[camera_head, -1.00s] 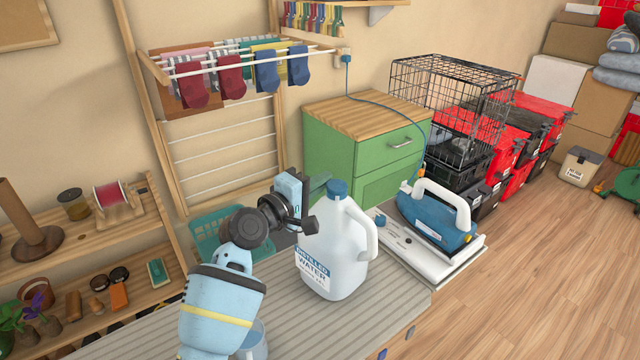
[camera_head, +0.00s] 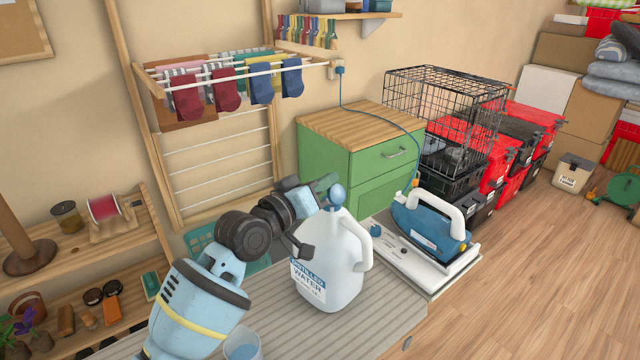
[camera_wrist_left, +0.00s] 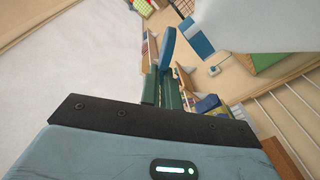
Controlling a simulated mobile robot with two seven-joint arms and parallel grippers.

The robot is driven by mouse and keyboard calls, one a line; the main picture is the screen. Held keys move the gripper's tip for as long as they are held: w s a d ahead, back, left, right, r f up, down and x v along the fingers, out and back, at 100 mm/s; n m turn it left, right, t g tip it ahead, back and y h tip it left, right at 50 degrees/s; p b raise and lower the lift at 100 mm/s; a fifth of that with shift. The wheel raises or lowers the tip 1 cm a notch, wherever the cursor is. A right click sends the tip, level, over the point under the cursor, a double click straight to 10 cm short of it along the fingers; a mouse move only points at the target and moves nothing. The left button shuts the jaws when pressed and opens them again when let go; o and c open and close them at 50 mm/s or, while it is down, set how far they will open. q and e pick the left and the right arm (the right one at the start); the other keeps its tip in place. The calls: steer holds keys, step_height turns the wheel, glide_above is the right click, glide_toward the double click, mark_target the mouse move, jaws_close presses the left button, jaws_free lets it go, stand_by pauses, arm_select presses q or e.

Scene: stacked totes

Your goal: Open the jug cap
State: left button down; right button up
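The white jug (camera_head: 330,262), labelled distilled water, stands upright on the grey ribbed worktop, its handle to the right. Its blue cap (camera_head: 337,194) shows as a rounded disc tilted up over the neck. My left gripper (camera_head: 324,184) is just left of and behind the cap, close to it; whether they touch is unclear. A blue piece (camera_wrist_left: 168,48), probably the cap, shows beyond the fingertips. My right gripper is out of view.
A blue iron (camera_head: 430,222) on a white board (camera_head: 425,262) stands right of the jug. A clear cup (camera_head: 242,346) is at the front. A green cabinet (camera_head: 365,160) stands behind.

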arm_select(q)
steer(key=m, duration=0.1)
steer(key=s+d+m, duration=0.1)
steer(key=m, duration=0.1)
steer(key=r+m, duration=0.1)
steer(key=shift+s+d+m+p, duration=0.2)
steer(key=shift+s+m+p, duration=0.1)
steer(key=shift+m, duration=0.1)
steer(key=shift+s+d+f+m+p, duration=0.15)
steer(key=shift+s+d+m, duration=0.2)
steer(key=shift+m, duration=0.6)
steer(key=shift+s+d+m+p, duration=0.2)
steer(key=shift+d+m, duration=0.1)
steer(key=shift+m, duration=0.65)
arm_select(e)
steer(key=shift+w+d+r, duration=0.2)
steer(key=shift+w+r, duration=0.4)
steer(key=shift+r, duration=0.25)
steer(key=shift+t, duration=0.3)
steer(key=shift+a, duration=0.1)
arm_select(q)
steer(key=c, duration=1.9)
jaws_free()
steer(key=v, duration=0.7)
steer(key=shift+s+a, duration=0.3)
steer(key=shift+f, duration=0.1)
